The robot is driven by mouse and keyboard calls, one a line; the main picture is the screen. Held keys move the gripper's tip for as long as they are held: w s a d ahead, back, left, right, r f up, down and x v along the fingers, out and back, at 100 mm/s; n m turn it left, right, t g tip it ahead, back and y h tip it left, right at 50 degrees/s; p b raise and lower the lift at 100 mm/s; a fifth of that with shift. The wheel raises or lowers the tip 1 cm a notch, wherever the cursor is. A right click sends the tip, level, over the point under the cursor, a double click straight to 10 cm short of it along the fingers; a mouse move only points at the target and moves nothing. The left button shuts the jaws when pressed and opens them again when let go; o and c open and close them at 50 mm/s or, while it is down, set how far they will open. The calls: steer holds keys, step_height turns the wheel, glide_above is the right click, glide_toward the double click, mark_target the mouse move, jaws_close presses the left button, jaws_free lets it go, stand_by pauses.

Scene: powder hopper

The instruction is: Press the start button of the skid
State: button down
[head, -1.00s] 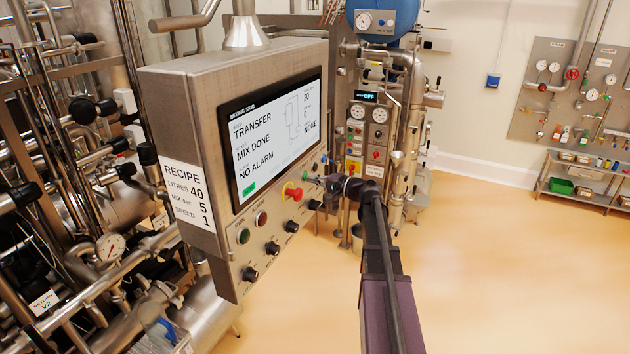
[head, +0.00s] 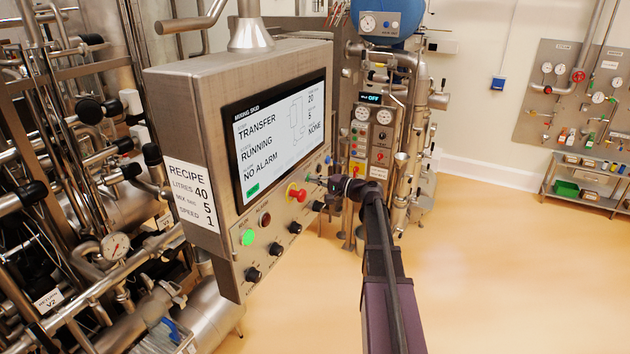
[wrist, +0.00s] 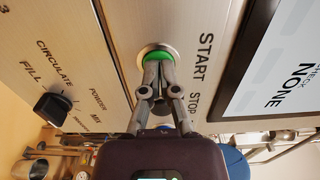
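The green start button (wrist: 156,56) sits in a metal ring beside the word START in the wrist view. My gripper (wrist: 158,68) is shut and empty, with its fingertips against the button and covering part of it. In the head view my gripper (head: 328,184) reaches the right part of the skid's control panel (head: 272,222). The skid screen (head: 278,135) reads TRANSFER, RUNNING, NO ALARM. A round green lamp (head: 247,237) at the panel's lower left is lit.
A red emergency button (head: 299,194) on a yellow ring and several black knobs (head: 295,228) are left of my gripper. A knob marked FILL and CIRCULATE (wrist: 53,108) shows in the wrist view. Open floor (head: 500,260) lies to the right.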

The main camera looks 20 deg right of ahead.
steer(key=v, duration=1.4)
steer(key=shift+w, duration=0.1)
stand_by(0.5)
steer(key=s+a+f+n+g+h+b, duration=0.1)
steer(key=s+a+f+n+g+b, duration=0.2)
steer(key=a+f, duration=0.7)
steer(key=s+a+f+n+g+h+b, duration=0.1)
steer(key=a+f+n+g+b, duration=0.1)
steer(key=a+f+g+b, duration=0.65)
steer(key=s+a+f+n+g+h+b, duration=0.1)
steer(key=s+a+f+n+h+b, duration=0.1)
steer(key=s+a+f, duration=0.4)
steer(key=s+a+f+n+g+h+b, duration=0.1)
steer(key=s+a+f+n+h+b, duration=0.2)
steer(key=f, duration=0.9)
steer(key=s+a+h+b, duration=0.2)
steer(key=s+a+h, duration=0.1)
steer(key=h, duration=0.1)
steer(key=shift+s+f+g, duration=0.3)
steer(key=shift+s+g, duration=0.05)
steer(key=shift+s, duration=0.05)
